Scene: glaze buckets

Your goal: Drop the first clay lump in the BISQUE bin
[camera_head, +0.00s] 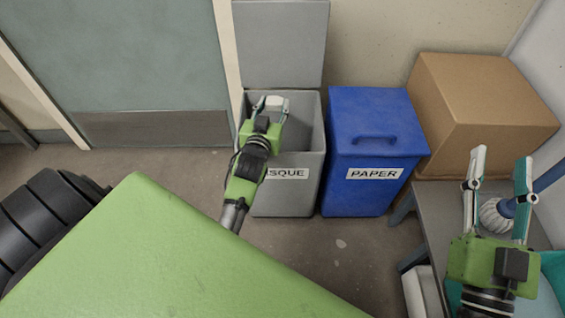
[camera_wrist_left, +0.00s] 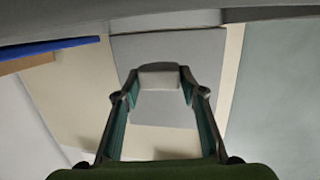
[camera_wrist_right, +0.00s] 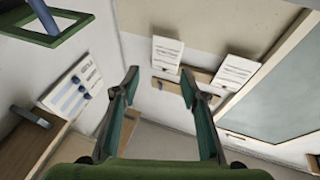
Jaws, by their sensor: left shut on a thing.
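The BISQUE bin (camera_head: 300,185) is grey, with its lid (camera_head: 280,45) raised against the wall. Its label is partly hidden by my left arm. My left gripper (camera_head: 271,102) is over the bin's open mouth and is shut on a pale grey clay lump (camera_head: 274,101). The lump (camera_wrist_left: 158,78) also shows between the fingertips in the left wrist view, with the raised lid behind it. My right gripper (camera_head: 500,160) is open and empty at the right, fingers pointing up; it also shows open in the right wrist view (camera_wrist_right: 160,85).
A blue PAPER bin (camera_head: 370,200) with a closed lid stands right of the BISQUE bin. A cardboard box (camera_head: 485,110) sits behind a grey bench (camera_head: 440,215). A brush (camera_head: 497,213) is behind my right gripper. A door (camera_head: 130,60) is at the left.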

